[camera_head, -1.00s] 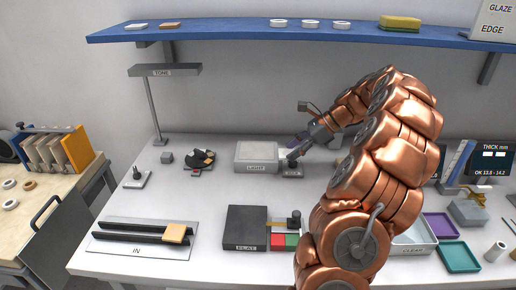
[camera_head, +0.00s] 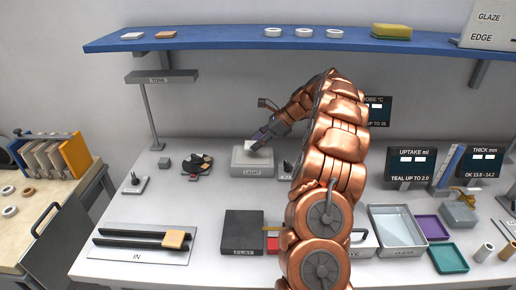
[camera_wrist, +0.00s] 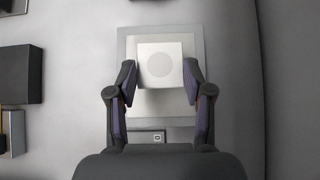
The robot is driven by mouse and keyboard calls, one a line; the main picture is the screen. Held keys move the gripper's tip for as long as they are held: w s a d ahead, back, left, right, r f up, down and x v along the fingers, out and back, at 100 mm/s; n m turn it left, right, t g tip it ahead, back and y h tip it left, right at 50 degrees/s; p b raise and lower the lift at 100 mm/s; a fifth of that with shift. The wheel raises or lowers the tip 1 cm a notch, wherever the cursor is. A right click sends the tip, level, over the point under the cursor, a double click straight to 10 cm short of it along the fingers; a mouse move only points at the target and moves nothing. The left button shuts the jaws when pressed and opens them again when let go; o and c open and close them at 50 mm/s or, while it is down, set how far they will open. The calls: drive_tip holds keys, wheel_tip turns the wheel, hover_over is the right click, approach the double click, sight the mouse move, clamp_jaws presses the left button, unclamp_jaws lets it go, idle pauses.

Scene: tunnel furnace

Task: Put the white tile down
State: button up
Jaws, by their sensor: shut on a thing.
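The white tile (camera_wrist: 161,62) is a pale square block with a faint round mark on its face. In the wrist view it sits between the two fingers of my gripper (camera_wrist: 160,76), which are shut on it. In the head view the tile (camera_head: 251,146) shows as a small pale patch at the tip of my gripper (camera_head: 256,143), over the grey box marked LIGHT (camera_head: 252,171). The box's lighter top panel (camera_wrist: 160,102) shows around and below the tile in the wrist view. I cannot tell whether the tile touches the panel.
A small dark-knobbed device (camera_head: 285,168) stands just right of the light box. A dark FLAT block (camera_head: 242,230) and an IN rack (camera_head: 140,247) with a tan tile (camera_head: 174,239) lie in front. A blue shelf (camera_head: 220,38) runs above.

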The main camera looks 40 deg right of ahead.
sight(250, 155)
drive_tip(key=shift+f+p, duration=0.4)
drive_tip(key=shift+f, duration=1.3)
drive_tip(key=shift+f, duration=0.2)
drive_tip(key=o, duration=1.2)
drive_tip(key=shift+o, duration=0.2)
drive_tip(key=shift+r, duration=0.25)
drive_tip(key=b+v, duration=0.2)
drive_tip(key=v, duration=0.9)
drive_tip(key=shift+s+d+r, duration=0.2)
drive_tip(key=shift+d+r, duration=0.05)
